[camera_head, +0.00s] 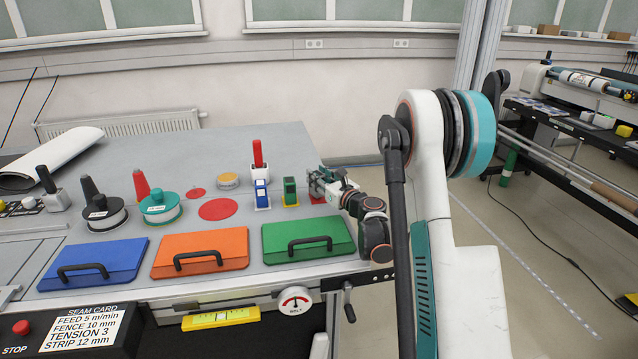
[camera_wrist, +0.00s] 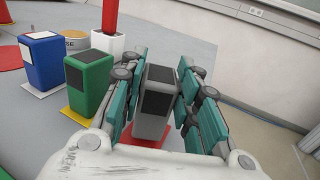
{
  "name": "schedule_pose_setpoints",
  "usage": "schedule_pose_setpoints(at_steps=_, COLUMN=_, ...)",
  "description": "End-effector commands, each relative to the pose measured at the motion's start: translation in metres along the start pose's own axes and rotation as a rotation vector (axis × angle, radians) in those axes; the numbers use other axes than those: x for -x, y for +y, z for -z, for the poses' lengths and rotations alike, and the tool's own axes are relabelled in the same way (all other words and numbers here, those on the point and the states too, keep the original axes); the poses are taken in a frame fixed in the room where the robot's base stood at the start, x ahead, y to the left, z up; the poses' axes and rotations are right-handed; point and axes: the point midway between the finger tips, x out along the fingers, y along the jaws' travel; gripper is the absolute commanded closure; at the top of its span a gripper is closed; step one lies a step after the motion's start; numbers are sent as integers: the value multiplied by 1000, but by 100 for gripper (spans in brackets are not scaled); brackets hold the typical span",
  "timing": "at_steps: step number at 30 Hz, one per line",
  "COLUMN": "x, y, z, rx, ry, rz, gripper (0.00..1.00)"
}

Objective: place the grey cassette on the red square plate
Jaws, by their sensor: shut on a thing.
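The grey cassette (camera_wrist: 153,104), with a dark panel on top, stands upright between the fingers of my gripper (camera_wrist: 158,78) in the wrist view. My gripper is shut on it. The red square plate (camera_wrist: 126,138) shows directly under and around the cassette's base; I cannot tell whether the base touches it. In the head view my gripper (camera_head: 322,181) is at the table's right end, over the red plate (camera_head: 317,198). The cassette is mostly hidden there by the gripper.
The green cassette (camera_wrist: 90,85) stands on a yellow plate close left of my gripper. The blue cassette (camera_wrist: 41,58) stands on a white plate further left. A white block with a red upright part (camera_wrist: 108,42) is behind. Green, orange and blue lids line the table front.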

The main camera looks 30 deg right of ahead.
Motion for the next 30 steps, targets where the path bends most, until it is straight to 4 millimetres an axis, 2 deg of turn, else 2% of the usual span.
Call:
schedule_pose_setpoints(at_steps=2, x=0, y=0, z=9, rx=0, ry=0, rz=0, gripper=96)
schedule_pose_setpoints(at_steps=13, x=0, y=0, z=12, rx=0, ry=0, rz=0, gripper=96)
schedule_pose_setpoints(at_steps=14, x=0, y=0, z=11, rx=0, ry=0, rz=0, gripper=64)
schedule_pose_setpoints(at_steps=15, x=0, y=0, z=11, rx=0, ry=0, rz=0, gripper=55)
schedule_pose_setpoints(at_steps=16, x=0, y=0, z=10, rx=0, ry=0, rz=0, gripper=50)
schedule_pose_setpoints(at_steps=29, x=0, y=0, z=6, rx=0, ry=0, rz=0, gripper=50)
schedule_pose_setpoints(at_steps=30, x=6, y=0, z=7, rx=0, ry=0, rz=1, gripper=50)
